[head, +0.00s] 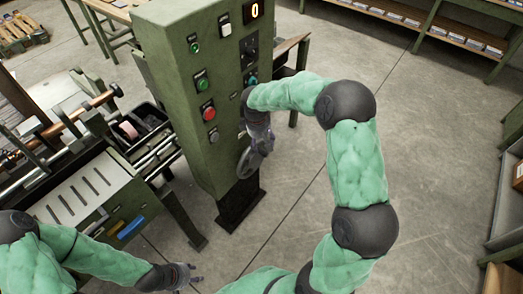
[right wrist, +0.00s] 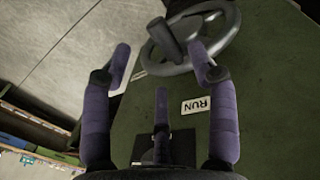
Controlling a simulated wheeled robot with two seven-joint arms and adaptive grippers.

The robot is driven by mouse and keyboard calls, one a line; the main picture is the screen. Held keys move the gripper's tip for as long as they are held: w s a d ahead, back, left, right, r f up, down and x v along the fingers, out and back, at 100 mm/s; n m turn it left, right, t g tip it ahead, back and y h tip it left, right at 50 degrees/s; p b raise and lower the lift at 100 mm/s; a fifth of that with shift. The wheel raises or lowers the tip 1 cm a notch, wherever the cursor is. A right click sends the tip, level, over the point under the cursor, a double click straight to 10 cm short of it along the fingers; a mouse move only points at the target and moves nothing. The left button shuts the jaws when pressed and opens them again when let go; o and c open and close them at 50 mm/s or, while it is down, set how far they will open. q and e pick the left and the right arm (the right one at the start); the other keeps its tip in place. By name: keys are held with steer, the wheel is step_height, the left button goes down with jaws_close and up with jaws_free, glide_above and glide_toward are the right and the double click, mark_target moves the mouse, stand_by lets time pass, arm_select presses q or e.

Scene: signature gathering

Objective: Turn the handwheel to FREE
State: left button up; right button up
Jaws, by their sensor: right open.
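The grey handwheel (head: 246,163) is on the lower front of the green control cabinet (head: 178,50). In the right wrist view the handwheel (right wrist: 231,35) is at the top, with a dark crank handle (right wrist: 166,41) standing out from its rim. My right gripper (head: 262,147) is open at the wheel; in the right wrist view its purple fingers (right wrist: 163,62) stand apart, with the handle between and just beyond their tips. A white RUN label (right wrist: 195,105) shows upside down. The FREE label is not readable. My left gripper (head: 190,275) is low, away from the wheel; its opening is unclear.
A machine bed with rollers (head: 150,155) stands left of the cabinet. Shelves (head: 440,30) line the back right. The floor right of the cabinet is clear.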

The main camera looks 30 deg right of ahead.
mark_target(263, 150)
steer(key=f, duration=0.2)
steer(key=f+b, duration=0.1)
steer(key=f, duration=0.2)
steer(key=shift+w+d+f+b, duration=0.15)
steer(key=shift+d+f+b, duration=0.2)
steer(key=shift+d+f, duration=0.05)
jaws_close()
